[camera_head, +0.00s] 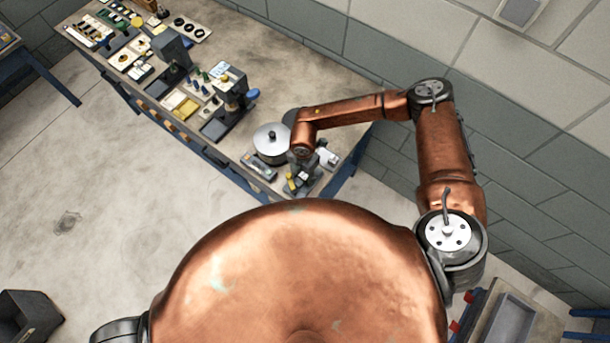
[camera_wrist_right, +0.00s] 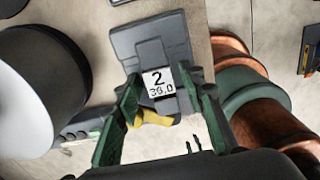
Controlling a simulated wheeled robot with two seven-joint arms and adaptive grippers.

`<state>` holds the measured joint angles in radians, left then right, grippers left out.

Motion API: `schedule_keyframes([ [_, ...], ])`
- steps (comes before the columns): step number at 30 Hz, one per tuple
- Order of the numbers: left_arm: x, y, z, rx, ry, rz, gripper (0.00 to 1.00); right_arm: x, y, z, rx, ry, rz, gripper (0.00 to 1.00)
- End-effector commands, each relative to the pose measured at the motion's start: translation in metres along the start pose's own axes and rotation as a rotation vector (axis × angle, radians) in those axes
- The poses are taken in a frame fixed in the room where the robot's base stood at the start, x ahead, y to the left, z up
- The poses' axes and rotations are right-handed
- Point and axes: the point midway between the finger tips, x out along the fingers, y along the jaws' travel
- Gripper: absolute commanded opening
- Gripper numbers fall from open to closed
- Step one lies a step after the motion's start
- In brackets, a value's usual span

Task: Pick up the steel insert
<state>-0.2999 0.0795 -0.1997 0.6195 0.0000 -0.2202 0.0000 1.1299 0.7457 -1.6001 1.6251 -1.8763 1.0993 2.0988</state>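A dark grey stepped steel block (camera_wrist_right: 152,45) with a white label reading "2" and "36.0" lies on the bench in the right wrist view; it looks like the steel insert. My right gripper (camera_wrist_right: 160,88) is above it, its two dark green fingers apart on either side of the labelled part. I cannot tell whether the fingers touch it. A yellow piece (camera_wrist_right: 155,118) shows just below the label. In the head view my right gripper (camera_head: 302,178) is low over the near end of the bench, and the block is not clearly separable there. My left gripper is out of view.
A round lidded pot (camera_head: 270,145) stands close to the left of my right gripper, and looms large in the wrist view (camera_wrist_right: 50,90). The bench (camera_head: 255,105) carries small devices and trays further back. A block wall (camera_head: 400,60) runs behind it.

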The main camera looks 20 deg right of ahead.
Motion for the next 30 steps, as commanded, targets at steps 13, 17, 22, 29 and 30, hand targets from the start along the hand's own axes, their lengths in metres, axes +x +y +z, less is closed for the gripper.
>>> schedule_keyframes([
  [13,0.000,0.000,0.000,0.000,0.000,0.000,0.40,0.000,0.000,0.000,0.000,0.000,0.000,0.04],
  [17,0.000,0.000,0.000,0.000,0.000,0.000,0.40,-0.001,0.000,0.000,0.001,0.000,0.000,0.00],
  [22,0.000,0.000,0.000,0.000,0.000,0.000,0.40,-0.001,0.001,0.000,0.001,0.000,0.001,0.00],
  [29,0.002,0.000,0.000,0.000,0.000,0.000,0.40,-0.008,0.001,0.001,0.002,-0.001,0.002,0.00],
  [30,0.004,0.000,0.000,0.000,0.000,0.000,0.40,-0.013,0.001,0.001,0.001,0.000,0.003,0.00],
])
